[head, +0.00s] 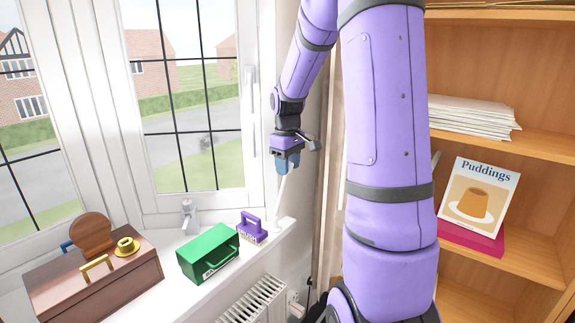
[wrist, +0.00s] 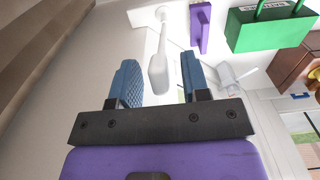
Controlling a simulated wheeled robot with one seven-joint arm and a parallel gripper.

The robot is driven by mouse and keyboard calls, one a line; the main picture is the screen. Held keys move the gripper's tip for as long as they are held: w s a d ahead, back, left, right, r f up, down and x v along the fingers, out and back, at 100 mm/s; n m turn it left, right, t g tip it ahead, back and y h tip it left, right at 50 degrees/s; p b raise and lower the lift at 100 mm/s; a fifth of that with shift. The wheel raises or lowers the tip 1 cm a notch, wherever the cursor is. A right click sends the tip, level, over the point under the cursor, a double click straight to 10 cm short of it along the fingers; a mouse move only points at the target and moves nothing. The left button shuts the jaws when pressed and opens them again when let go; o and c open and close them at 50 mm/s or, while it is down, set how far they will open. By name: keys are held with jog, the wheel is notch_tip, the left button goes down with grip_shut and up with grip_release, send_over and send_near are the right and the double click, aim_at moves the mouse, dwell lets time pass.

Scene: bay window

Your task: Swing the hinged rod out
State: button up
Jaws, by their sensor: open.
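The hinged rod (head: 282,187) is white and stands up from a white mount on the right end of the window sill. In the wrist view the rod (wrist: 162,45) runs from its mount at the top down to a wider, rounded end. My gripper (head: 286,164) is at the rod's upper end, beside the window frame. In the wrist view my gripper (wrist: 158,80) is open, with one blue finger on each side of the rod's wide end. A gap shows on both sides, so neither finger appears to touch it. In the head view the fingers hide the rod's top.
A purple brush (head: 252,228) and a green box (head: 208,253) stand on the sill left of the rod. A wooden box (head: 95,280) is farther left. A window handle (head: 251,88) and frame are close behind my gripper. A radiator (head: 255,302) is below; shelves (head: 530,140) are right.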

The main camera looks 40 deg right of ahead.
grip_shut()
jog(key=s, duration=0.1)
jog(key=s+t, duration=0.1)
jog(key=shift+s+d+f+t, duration=0.2)
jog(key=shift+s+f+t, duration=0.1)
jog(key=shift+f, duration=0.1)
grip_release()
jog(key=shift+r, duration=0.1)
notch_tip(320, 180, up, 10)
jog(key=s, duration=0.1)
jog(key=shift+s+r, duration=0.2)
jog(key=shift+r, duration=0.05)
